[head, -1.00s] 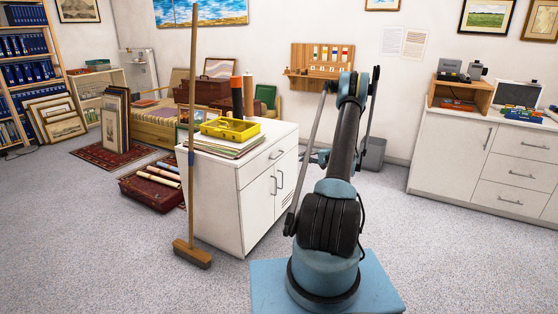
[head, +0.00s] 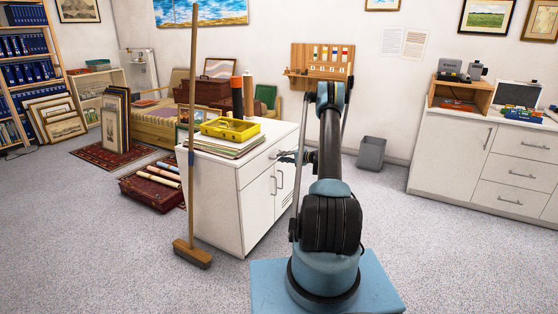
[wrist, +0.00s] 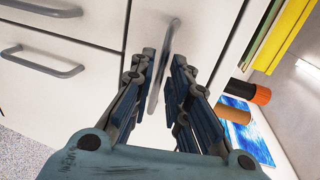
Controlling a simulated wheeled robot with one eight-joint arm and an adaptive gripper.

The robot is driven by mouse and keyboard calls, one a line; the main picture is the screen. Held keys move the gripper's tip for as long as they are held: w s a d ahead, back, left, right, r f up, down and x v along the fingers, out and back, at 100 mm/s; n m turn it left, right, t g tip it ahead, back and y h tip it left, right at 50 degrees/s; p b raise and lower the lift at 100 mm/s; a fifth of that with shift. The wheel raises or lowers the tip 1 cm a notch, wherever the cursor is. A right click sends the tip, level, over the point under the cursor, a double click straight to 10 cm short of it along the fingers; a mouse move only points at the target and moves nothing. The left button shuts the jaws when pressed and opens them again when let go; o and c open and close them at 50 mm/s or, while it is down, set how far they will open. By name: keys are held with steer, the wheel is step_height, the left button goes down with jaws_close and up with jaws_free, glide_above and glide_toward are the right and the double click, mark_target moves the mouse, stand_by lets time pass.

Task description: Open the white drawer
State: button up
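The white cabinet (head: 215,205) stands left of my arm, with the white drawer (head: 256,167) at the top of its front, above two doors. The drawer looks closed. In the wrist view the drawer front (wrist: 205,35) is turned sideways, and its grey bar handle (wrist: 170,38) lies between my finger pads. My gripper (wrist: 162,62) is open, one finger on each side of the handle; I cannot tell whether either touches it. In the head view my gripper (head: 288,157) is small at the drawer front, partly hidden by my arm.
The door handles (wrist: 45,62) are beside the drawer. A yellow case (head: 230,129) lies on papers on the cabinet top, near orange and black tubes (head: 237,96). A broom (head: 190,215) leans at the cabinet's left. A grey bin (head: 371,153) stands behind. Carpet right of my base is clear.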

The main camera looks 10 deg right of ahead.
steer(key=shift+x, duration=1.55)
